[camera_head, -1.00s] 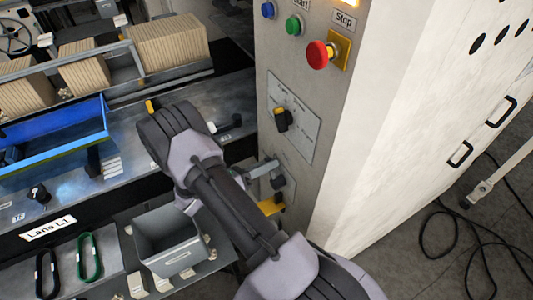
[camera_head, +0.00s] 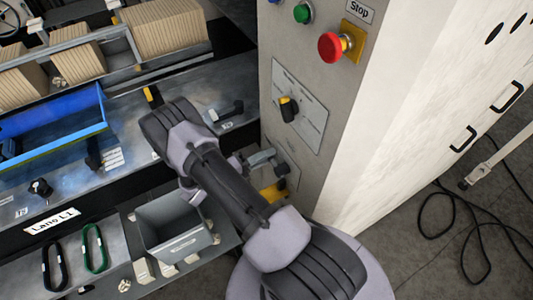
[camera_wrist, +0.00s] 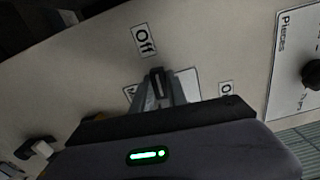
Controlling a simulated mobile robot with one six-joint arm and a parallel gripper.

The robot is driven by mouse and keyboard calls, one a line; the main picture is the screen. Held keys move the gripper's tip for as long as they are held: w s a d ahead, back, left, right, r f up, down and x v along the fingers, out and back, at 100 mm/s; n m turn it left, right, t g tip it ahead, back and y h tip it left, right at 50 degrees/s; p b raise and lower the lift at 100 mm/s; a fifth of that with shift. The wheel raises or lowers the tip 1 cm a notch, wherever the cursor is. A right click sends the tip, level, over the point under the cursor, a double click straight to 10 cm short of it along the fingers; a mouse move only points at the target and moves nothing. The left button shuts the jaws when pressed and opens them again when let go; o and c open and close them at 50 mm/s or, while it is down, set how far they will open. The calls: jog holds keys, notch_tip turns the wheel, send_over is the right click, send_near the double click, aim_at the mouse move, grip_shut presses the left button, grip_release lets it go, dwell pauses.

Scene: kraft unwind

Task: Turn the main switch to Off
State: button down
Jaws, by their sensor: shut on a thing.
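The main switch (camera_wrist: 157,84) is a dark knob with a pale line on the lower part of the grey panel. In the wrist view my gripper (camera_wrist: 160,92) is shut on it, one finger on each side. The knob's visible end points roughly toward the "Off" label (camera_wrist: 143,40). In the head view my gripper (camera_head: 266,157) reaches the switch (camera_head: 282,170) from the left. The switch plate is mostly covered by the fingers.
A grey bin (camera_head: 176,230) and blue tray (camera_head: 55,130) are at left. Open floor with a cable (camera_head: 440,210) lies right.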

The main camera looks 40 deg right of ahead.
jog(key=shift+f+n, duration=0.3)
jog(key=shift+n, duration=0.1)
dwell(0.3)
jog(key=c, duration=1.3)
grip_release()
jog(key=v, duration=1.7)
jog(key=shift+w+a, duration=0.1)
jog(key=shift+a, duration=0.1)
